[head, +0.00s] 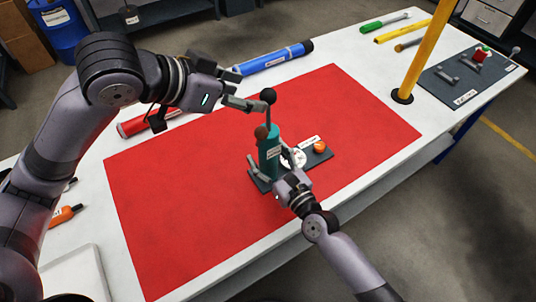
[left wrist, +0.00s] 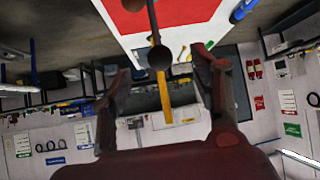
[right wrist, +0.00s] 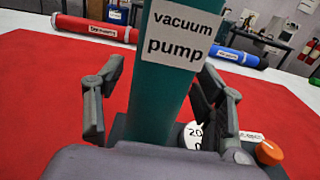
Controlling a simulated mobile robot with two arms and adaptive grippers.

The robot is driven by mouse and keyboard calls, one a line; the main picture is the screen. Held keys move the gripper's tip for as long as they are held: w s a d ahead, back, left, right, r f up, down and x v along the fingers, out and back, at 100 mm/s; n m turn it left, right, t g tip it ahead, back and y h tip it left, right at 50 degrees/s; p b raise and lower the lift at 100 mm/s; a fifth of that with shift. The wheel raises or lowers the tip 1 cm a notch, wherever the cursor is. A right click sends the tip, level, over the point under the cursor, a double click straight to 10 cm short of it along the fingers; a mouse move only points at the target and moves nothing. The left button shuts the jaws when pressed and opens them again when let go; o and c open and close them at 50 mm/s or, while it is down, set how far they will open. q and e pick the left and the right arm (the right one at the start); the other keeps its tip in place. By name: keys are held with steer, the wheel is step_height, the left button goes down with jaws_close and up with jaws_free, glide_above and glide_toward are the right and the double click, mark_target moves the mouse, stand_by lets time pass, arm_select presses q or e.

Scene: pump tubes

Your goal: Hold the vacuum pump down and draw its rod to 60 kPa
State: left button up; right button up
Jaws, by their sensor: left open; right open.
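The vacuum pump is a teal upright cylinder (head: 269,155) on a dark base plate on the red mat. Its rod rises from the top to a black ball knob (head: 268,96), which also shows in the left wrist view (left wrist: 159,56). My left gripper (head: 249,88) is open beside the knob, its fingers spread on either side in the left wrist view. My right gripper (right wrist: 160,75) is open low around the labelled pump body (right wrist: 172,90), with a gap visible at the left finger. A white dial (right wrist: 194,136) is partly hidden; its reading cannot be told.
An orange knob (head: 319,146) sits on the base plate. The red mat (head: 180,220) is otherwise clear. A yellow post (head: 425,50) stands to the right. A blue tube (head: 275,57) and a red tube (head: 140,124) lie behind the mat.

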steer(key=shift+s, duration=0.1)
steer(key=v, duration=1.1)
steer(key=shift+s+d, duration=0.3)
